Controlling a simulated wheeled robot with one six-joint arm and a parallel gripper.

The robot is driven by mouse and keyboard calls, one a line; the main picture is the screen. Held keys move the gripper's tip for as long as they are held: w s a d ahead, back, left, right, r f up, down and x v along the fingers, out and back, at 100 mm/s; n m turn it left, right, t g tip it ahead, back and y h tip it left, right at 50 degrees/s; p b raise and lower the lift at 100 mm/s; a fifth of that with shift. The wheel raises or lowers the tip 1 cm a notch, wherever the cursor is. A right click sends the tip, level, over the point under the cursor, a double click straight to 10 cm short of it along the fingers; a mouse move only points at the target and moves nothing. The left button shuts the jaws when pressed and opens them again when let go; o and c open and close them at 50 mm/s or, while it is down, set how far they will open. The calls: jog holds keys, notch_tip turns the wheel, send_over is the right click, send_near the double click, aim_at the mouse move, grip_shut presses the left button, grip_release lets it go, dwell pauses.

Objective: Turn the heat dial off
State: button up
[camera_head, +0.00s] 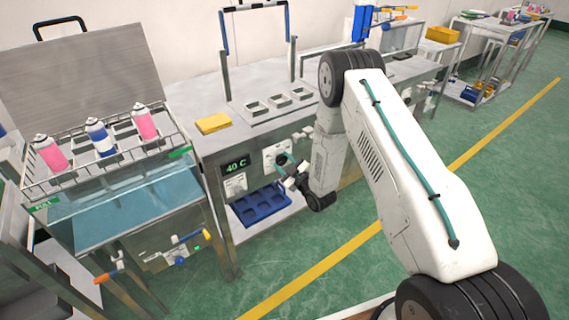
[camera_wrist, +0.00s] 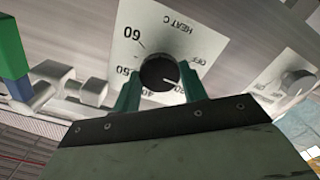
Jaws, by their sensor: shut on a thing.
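The heat dial (camera_wrist: 160,73) is a round black knob with a white pointer mark, on a white plate marked HEAT C with numbers and OFF. In the wrist view the pointer aims to the lower right, near the 40 mark. My gripper (camera_wrist: 158,88) has its two green fingers on either side of the knob, shut on it. In the head view my gripper (camera_head: 284,165) is at the front panel of the steel bench, and the dial there is mostly hidden behind it. The display (camera_head: 235,166) left of the dial reads 40 C.
A water bath (camera_head: 130,210) with pink and blue cans in a rack stands at the left. A blue tray (camera_head: 262,204) lies on the shelf below the panel. A yellow block (camera_head: 213,124) is on the bench top. Another knob (camera_wrist: 296,82) sits beside the dial.

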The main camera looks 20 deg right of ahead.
jog(key=n, duration=0.6)
jog(key=shift+f+n, duration=0.1)
jog(key=shift+n, duration=0.2)
dwell(0.4)
jog(key=o, duration=1)
jog(key=shift+c, duration=0.2)
jog(key=v, duration=0.8)
